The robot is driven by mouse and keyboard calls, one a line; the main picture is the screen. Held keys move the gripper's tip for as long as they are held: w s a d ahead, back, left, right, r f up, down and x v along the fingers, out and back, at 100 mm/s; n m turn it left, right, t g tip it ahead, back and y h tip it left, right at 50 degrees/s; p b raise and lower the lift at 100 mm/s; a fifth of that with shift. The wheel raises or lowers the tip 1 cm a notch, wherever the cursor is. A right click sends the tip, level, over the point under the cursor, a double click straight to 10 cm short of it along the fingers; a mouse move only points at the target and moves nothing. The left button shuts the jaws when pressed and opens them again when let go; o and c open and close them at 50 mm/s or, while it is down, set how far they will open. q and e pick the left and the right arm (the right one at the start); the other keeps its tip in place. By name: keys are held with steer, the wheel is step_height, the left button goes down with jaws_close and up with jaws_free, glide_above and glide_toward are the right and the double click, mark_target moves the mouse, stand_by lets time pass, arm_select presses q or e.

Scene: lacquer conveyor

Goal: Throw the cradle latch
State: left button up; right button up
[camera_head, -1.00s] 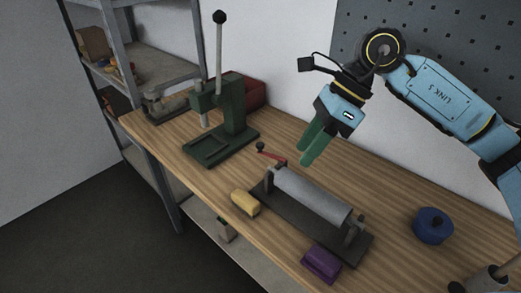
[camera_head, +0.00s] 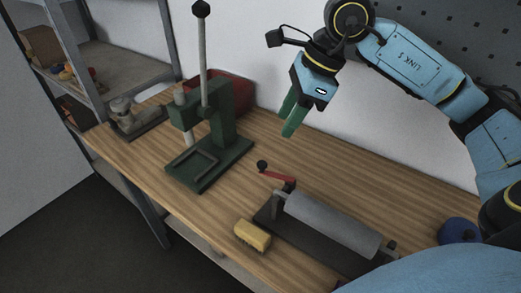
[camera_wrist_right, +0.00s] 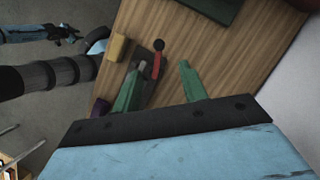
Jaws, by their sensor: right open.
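The cradle (camera_head: 310,243) is a dark base bearing a grey roller (camera_head: 330,222) on the wooden bench. Its latch, a red lever (camera_head: 277,176) with a black knob (camera_head: 262,165), sticks out at the cradle's left end. The latch also shows in the right wrist view (camera_wrist_right: 156,66), between the two green fingers in the picture. My right gripper (camera_head: 289,118) is open and empty, its fingers pointing down. It hangs above and behind the latch, apart from it. In the right wrist view its fingers (camera_wrist_right: 160,78) are spread.
A green lever press (camera_head: 225,125) stands left of the cradle, its tall handle upright, with a red bin (camera_head: 232,88) behind it. A yellow block (camera_head: 252,235) lies in front of the cradle, a blue round object (camera_head: 458,231) to its right. Bare bench lies behind the cradle.

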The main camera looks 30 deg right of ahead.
glide_toward(262, 163)
steer(key=f, duration=0.2)
steer(key=x, duration=0.6)
steer(key=shift+w+a+r, duration=0.1)
steer(key=shift+w+a, duration=0.05)
steer(key=shift+a, duration=0.2)
steer(key=shift+c, duration=0.2)
arm_select(q)
steer(key=shift+s+f, duration=0.3)
steer(key=shift+s, duration=0.55)
arm_select(e)
jaws_close()
